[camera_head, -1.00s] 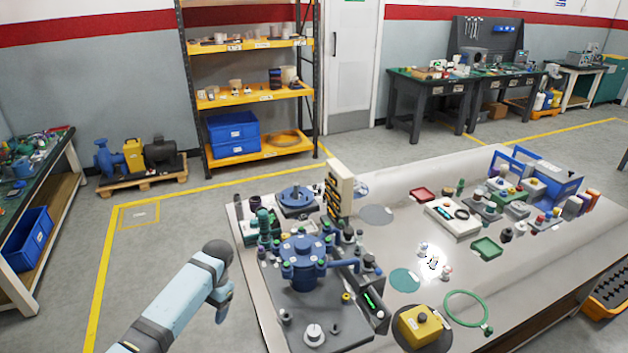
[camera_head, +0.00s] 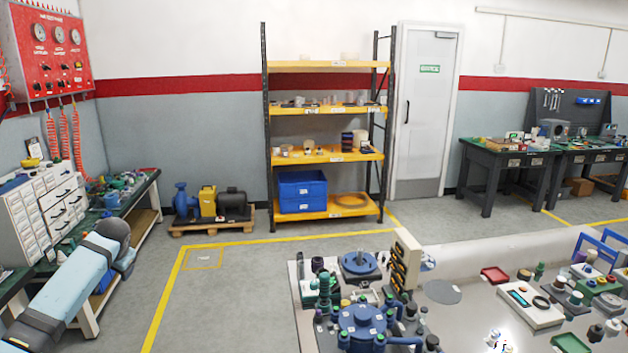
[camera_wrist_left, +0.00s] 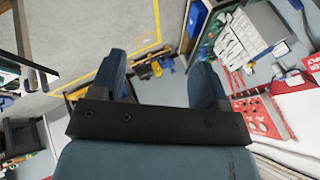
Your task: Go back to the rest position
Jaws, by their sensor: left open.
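My left arm comes in from the lower left in the head view, raised in front of the left bench. My left gripper (camera_head: 126,262) shows only in part at the end of that arm, well to the left of the test table (camera_head: 283,322). In the left wrist view, the two blue fingers of my left gripper (camera_wrist_left: 160,63) stand wide apart with nothing between them. My right gripper is in neither view.
The test table holds a blue flanged housing (camera_head: 361,325) and many small parts. A yellow shelf rack (camera_head: 330,214) and a white door (camera_head: 424,120) stand behind. A cabinet of small drawers (camera_head: 45,205) stands at left. Floor between rack and table is clear.

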